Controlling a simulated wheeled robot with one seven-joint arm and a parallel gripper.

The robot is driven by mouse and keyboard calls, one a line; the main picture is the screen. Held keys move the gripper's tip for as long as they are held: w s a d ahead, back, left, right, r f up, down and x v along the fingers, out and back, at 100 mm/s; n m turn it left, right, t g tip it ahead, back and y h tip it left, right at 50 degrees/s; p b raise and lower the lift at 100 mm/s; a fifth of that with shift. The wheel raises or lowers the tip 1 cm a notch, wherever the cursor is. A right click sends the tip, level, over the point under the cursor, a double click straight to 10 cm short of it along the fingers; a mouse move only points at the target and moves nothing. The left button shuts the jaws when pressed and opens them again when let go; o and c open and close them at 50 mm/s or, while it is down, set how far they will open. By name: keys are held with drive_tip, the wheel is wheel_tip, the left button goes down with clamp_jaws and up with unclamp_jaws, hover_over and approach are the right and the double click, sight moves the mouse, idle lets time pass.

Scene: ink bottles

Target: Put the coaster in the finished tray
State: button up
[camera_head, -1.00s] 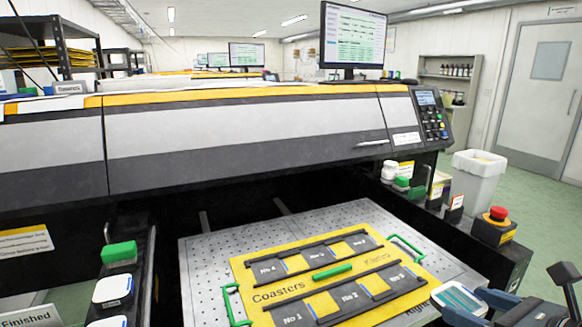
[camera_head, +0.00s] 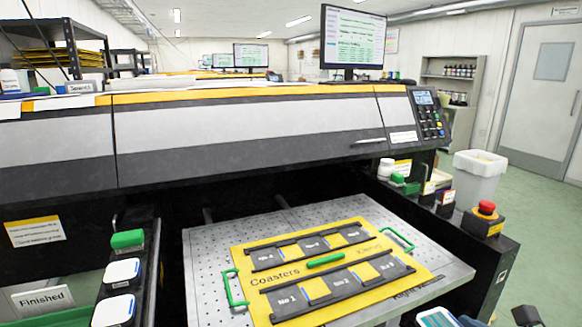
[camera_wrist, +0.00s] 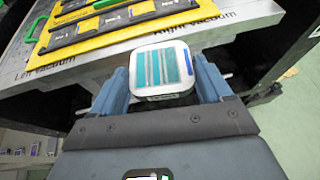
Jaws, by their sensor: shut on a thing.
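My gripper (camera_wrist: 163,85) is shut on a white rounded-square coaster (camera_wrist: 161,69) with teal stripes and a blue mark at one edge, seen in the wrist view. In the head view the coaster (camera_head: 437,317) shows at the bottom edge, partly cut off, in front of the printer bed. The finished tray is at the lower left of the head view, beside a sign reading Finished (camera_head: 42,298); part of its green wall (camera_head: 60,318) shows and the rest is out of frame.
A yellow coaster jig (camera_head: 420,283) with dark numbered slots and green handles lies on the perforated metal bed (camera_head: 205,262). A red stop button (camera_head: 487,208) stands at right.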

drive_tip(key=s+a+f+m+h, duration=0.1)
drive_tip(key=a+f, duration=0.3)
drive_tip(key=f, duration=0.4)
drive_tip(key=s+a+f+m+h, duration=0.1)
drive_tip(key=s+a+f, duration=0.1)
drive_tip(key=a+f, duration=0.3)
wheel_tip(320, 180, down, 4)
drive_tip(key=shift+s+a+f+h, duration=0.15)
drive_tip(key=shift+a+f+h, duration=0.1)
drive_tip(key=shift+a+h, duration=0.05)
